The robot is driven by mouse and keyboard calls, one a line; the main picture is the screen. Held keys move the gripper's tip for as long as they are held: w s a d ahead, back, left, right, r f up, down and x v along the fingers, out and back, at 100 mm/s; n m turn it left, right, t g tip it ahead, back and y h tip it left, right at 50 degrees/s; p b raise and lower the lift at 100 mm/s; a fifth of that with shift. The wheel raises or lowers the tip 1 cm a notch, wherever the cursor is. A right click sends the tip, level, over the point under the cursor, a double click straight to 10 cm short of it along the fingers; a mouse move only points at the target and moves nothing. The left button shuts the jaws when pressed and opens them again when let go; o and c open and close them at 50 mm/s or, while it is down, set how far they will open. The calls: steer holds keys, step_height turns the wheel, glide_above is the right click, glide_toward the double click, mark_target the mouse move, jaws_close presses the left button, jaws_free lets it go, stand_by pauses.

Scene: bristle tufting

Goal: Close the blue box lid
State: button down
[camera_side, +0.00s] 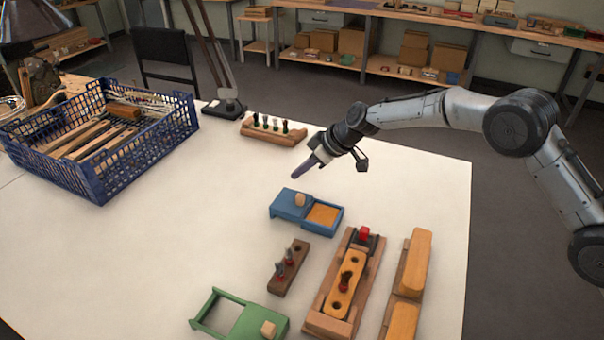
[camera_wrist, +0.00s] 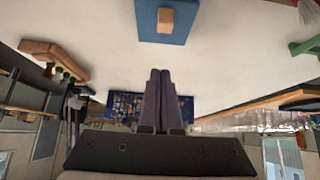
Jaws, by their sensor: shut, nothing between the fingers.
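The blue box (camera_side: 338,222) sits on the white table, with its right part open and a tan-orange interior showing. Its blue lid (camera_side: 283,206) is at the left part and carries a light wooden knob (camera_side: 300,199). My gripper (camera_side: 295,173) is above and behind the lid, tilted, with its fingers together and empty, apart from the knob. In the wrist view the lid (camera_wrist: 145,30) and knob (camera_wrist: 168,21) show at the top edge, beyond the shut purple-grey fingertips (camera_wrist: 160,74). The rest of the box is outside that view.
A green box (camera_side: 248,322) and a dark peg block (camera_side: 289,268) stand in front. Wooden fixtures (camera_side: 320,318) stand at the front right. A blue crate (camera_side: 100,190) fills the left; a rack of brushes (camera_side: 272,136) stands behind. Table left of the blue box is clear.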

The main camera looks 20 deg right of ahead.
mark_target(283, 198)
steer(key=x, duration=0.8)
steer(key=shift+f, duration=0.2)
steer(key=shift+s+d+r, duration=0.1)
steer(key=shift+s+d, duration=1.3)
steer(key=shift+s, duration=0.05)
